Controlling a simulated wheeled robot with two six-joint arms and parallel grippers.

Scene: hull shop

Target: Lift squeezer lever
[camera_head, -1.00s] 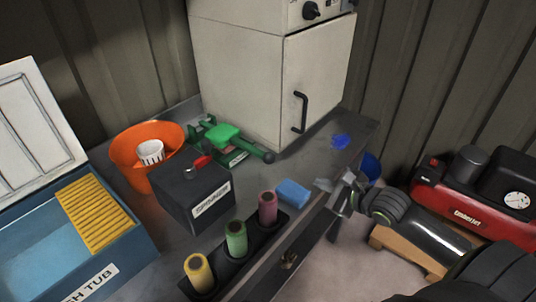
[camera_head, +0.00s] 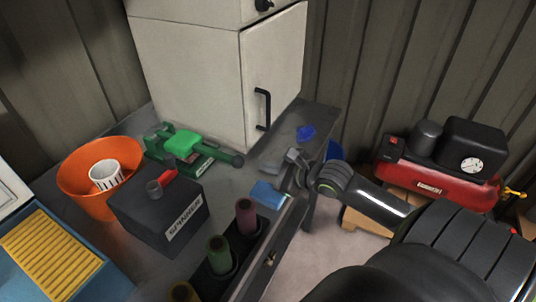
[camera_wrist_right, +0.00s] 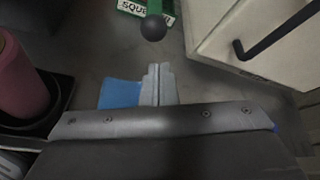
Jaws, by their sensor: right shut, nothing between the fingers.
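The green squeezer (camera_head: 188,148) stands on the bench in front of the white cabinet. Its lever ends in a dark round knob (camera_head: 238,160) that points right and looks low beside the body. In the right wrist view the knob (camera_wrist_right: 153,28) is at the top centre, with part of the squeezer's label (camera_wrist_right: 133,7) behind it. Most of the squeezer is outside that view. My right gripper (camera_head: 291,158) is shut and empty, over the bench to the right of the knob and apart from it. Its closed fingers (camera_wrist_right: 158,80) point toward the knob. My left gripper is not seen.
A white cabinet (camera_head: 190,65) with a black handle rises behind. A blue sponge (camera_head: 267,194) lies close to my right gripper. A dark box (camera_head: 160,215), an orange bucket (camera_head: 75,195) and a rack of coloured rolls (camera_head: 246,216) crowd the left and front. A red compressor (camera_head: 440,182) stands right.

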